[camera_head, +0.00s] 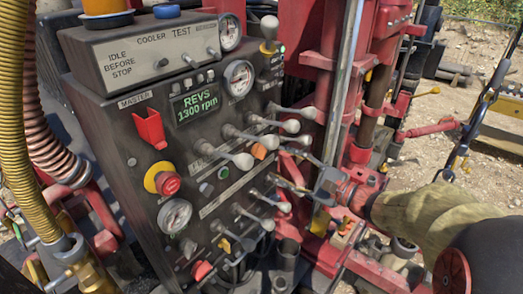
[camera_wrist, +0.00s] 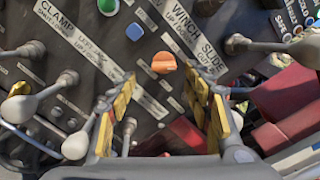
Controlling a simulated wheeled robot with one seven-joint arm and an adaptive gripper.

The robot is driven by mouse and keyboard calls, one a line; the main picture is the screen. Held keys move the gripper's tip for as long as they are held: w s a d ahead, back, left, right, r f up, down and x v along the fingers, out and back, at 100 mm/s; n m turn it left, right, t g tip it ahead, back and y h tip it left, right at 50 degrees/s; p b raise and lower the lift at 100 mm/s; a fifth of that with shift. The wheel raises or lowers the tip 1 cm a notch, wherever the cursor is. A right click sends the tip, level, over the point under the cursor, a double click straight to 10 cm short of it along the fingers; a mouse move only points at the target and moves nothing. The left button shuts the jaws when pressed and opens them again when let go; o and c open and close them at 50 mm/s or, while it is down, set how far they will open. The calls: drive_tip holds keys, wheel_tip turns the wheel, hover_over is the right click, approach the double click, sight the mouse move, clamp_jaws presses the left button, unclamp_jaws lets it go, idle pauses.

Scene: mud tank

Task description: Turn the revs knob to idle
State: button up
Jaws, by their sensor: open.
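The control panel (camera_head: 110,135) carries a green display (camera_head: 194,106) reading "REVS 1300 rpm". A small orange knob (camera_head: 259,151) sits on the panel face among the grey levers; I cannot read a revs label beside it. In the wrist view the orange knob (camera_wrist: 164,63) lies just beyond the fingertips, roughly centred between them. My gripper (camera_wrist: 160,82) is open, its yellow-padded fingers spread and empty. In the head view my gripper (camera_head: 280,170) points at the panel from the right, apart from the knob.
Grey-balled levers (camera_head: 243,160) crowd around the knob, and more (camera_wrist: 20,108) flank my fingers. A red emergency button (camera_head: 166,183) and red switch cover (camera_head: 149,130) are at the left. Red machinery (camera_head: 340,80) stands to the right.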

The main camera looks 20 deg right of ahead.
sight(263, 151)
drive_tip(key=x, duration=0.7)
drive_tip(key=shift+w+r+p, duration=0.1)
drive_tip(key=shift+w+p, duration=0.2)
drive_tip(key=shift+w, duration=0.2)
drive_tip(key=shift+c, duration=1.2)
drive_tip(key=c, duration=0.9)
